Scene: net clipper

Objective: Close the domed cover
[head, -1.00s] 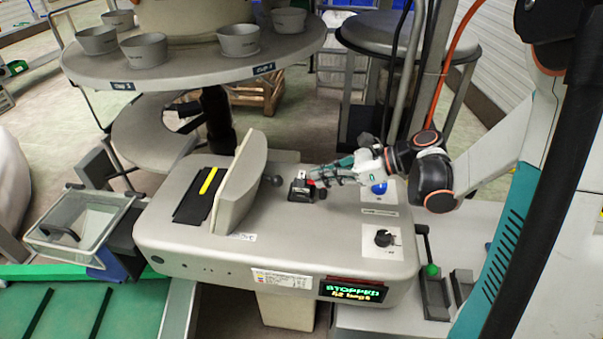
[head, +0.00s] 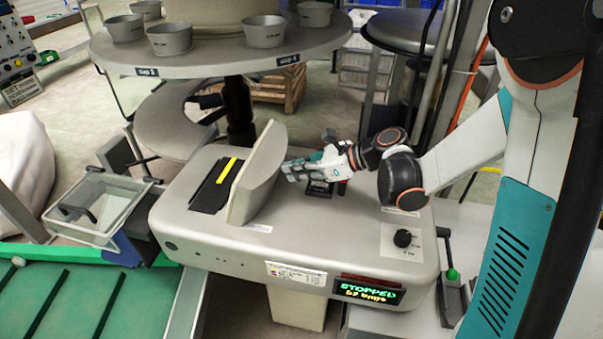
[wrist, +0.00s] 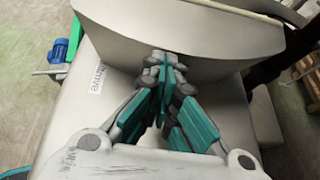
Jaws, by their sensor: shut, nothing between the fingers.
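The domed cover (head: 262,172) is a beige-grey shell standing raised on the clipper machine's housing (head: 330,235), beside a dark slot with a yellow strip. My gripper (head: 287,168) is on the right side of the cover, its fingertips at the cover's right face. In the wrist view the shut fingers (wrist: 165,62) point at the broad curved face of the cover (wrist: 190,27). Whether they touch it I cannot tell. The cover's round dark knob is hidden behind the gripper.
A round table with cups (head: 265,32) overhangs behind the machine. A black block (head: 320,188) sits on the housing under my gripper. A dark knob (head: 402,238) is at the right front, near a green-tipped lever (head: 452,274). A clear bin (head: 98,208) stands at the left. The display (head: 368,291) reads STOPPED.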

